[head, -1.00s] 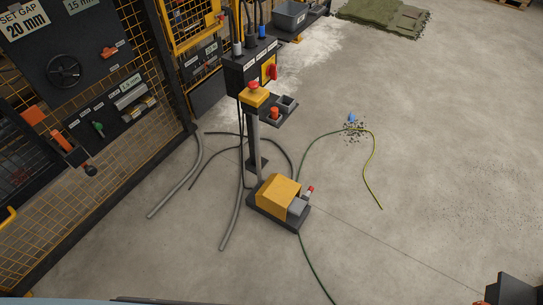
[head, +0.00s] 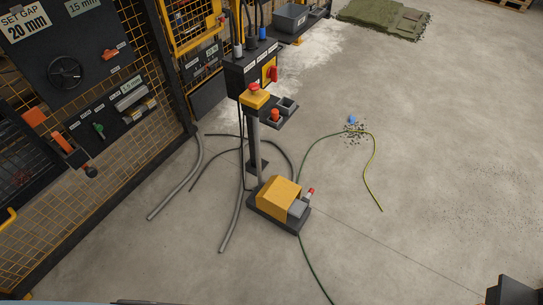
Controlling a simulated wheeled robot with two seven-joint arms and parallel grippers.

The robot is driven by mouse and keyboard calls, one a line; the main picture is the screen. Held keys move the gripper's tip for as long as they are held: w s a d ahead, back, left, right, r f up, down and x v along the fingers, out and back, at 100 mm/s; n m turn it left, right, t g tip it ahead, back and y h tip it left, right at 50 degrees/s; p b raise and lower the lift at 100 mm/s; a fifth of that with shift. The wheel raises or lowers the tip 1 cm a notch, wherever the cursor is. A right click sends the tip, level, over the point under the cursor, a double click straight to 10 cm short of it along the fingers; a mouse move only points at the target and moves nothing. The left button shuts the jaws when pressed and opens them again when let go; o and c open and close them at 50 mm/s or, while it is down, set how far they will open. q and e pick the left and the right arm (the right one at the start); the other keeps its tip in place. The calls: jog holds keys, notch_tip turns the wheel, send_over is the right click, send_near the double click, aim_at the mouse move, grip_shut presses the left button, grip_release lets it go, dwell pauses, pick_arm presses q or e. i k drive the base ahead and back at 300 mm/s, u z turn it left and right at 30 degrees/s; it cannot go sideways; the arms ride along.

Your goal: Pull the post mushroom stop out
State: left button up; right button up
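The mushroom stop (head: 254,87) is a red button on top of a yellow box (head: 255,99). The box sits on a grey post (head: 256,150) that stands on the floor in the middle left of the head view. Whether the button is pressed in or out is too small to tell. No gripper fingers show clearly. A dark part with a little orange-brown at the bottom right corner seems to be part of my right arm. My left gripper is not in view.
A dark control box (head: 252,70) with a red switch is behind the stop. A small tray (head: 280,114) with a red item juts out to its right. A yellow pedal unit (head: 280,197) and loose hoses (head: 235,210) lie around the post's foot. Mesh fencing (head: 110,180) stands left. Floor to the right is mostly clear.

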aim_at(253, 87)
jog(key=u, duration=0.3)
jog(key=i, duration=1.05)
jog(key=z, duration=0.6)
